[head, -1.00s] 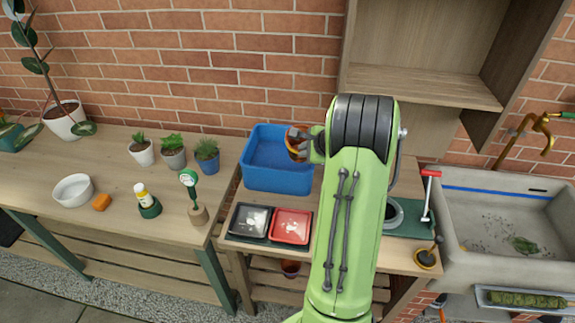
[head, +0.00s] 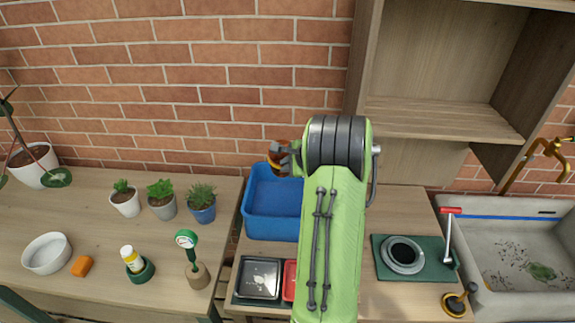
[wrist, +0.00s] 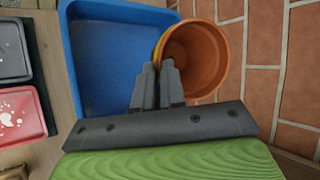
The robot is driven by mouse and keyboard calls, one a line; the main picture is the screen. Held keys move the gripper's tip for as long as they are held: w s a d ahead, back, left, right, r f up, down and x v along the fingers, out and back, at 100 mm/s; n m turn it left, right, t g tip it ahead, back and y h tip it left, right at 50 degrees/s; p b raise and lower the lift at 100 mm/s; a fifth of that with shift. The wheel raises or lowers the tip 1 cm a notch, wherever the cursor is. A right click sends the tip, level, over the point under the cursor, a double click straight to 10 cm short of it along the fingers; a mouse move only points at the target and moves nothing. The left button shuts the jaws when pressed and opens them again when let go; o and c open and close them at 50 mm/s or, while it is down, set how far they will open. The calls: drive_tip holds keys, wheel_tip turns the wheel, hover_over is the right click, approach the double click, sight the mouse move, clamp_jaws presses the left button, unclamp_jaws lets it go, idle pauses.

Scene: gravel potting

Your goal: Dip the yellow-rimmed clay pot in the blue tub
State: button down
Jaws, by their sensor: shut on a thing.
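The clay pot (head: 275,157) is orange-brown and is held at the back edge of the blue tub in the head view, partly hidden by my gripper. In the wrist view the pot (wrist: 207,58) shows its open mouth and a strip of yellow at its left edge. My gripper (wrist: 158,72) is shut on the near side of the pot. In the head view my gripper (head: 290,158) is mostly hidden behind my green arm. The blue tub (head: 270,228) stands on the bench; in the wrist view the tub (wrist: 72,45) lies left of the pot. The pot's height over the tub is unclear.
A brick wall (wrist: 285,100) is close to the pot's right in the wrist view. A black tray (head: 258,278) and a red tray (head: 289,280) sit in front of the tub. A green mat (head: 385,268) with a grey ring lies right of my arm.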

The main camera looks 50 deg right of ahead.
wheel_tip(320, 180, down, 16)
drive_tip(key=b, duration=1.1)
drive_tip(key=shift+s+r+b, duration=0.25)
drive_tip(key=shift+s+b, duration=0.1)
drive_tip(key=shift+s, duration=0.1)
drive_tip(key=shift+f, duration=0.1)
drive_tip(key=shift+a+f, duration=0.1)
drive_tip(key=shift+f, duration=0.1)
